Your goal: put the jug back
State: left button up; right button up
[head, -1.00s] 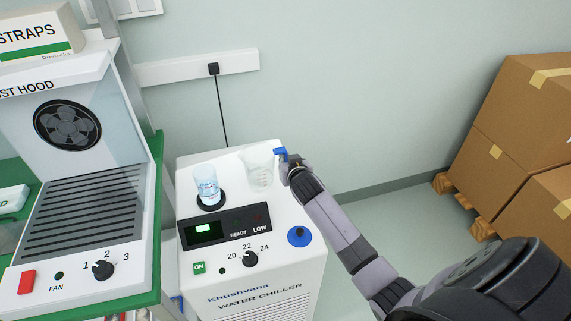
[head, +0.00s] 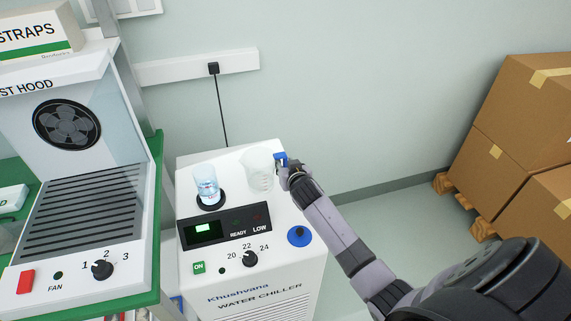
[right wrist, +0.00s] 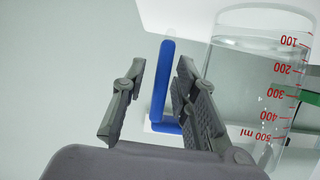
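The jug (head: 258,172) is clear with red volume marks and a blue handle (head: 281,159). It stands upright on the white top of the water chiller (head: 232,156), at the back right. My right gripper (head: 287,168) is at the handle. In the right wrist view my gripper (right wrist: 163,108) has one finger on each side of the blue handle (right wrist: 161,85). A gap shows between the left finger and the handle, so the fingers look open. The jug wall (right wrist: 240,85) is just right of the fingers. My left gripper is not in view.
A glass beaker (head: 207,187) stands on a black round pad on the chiller, left of the jug. The dust hood (head: 75,125) stands left. Cardboard boxes (head: 520,125) stand far right.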

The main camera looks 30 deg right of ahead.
jog(key=shift+s+r, duration=0.1)
jog(key=shift+r, duration=0.05)
jog(key=v, duration=1.1)
jog(key=shift+s+a+r, duration=0.15)
jog(key=shift+s+r, duration=0.05)
jog(key=shift+s, duration=0.15)
dwell(1.1)
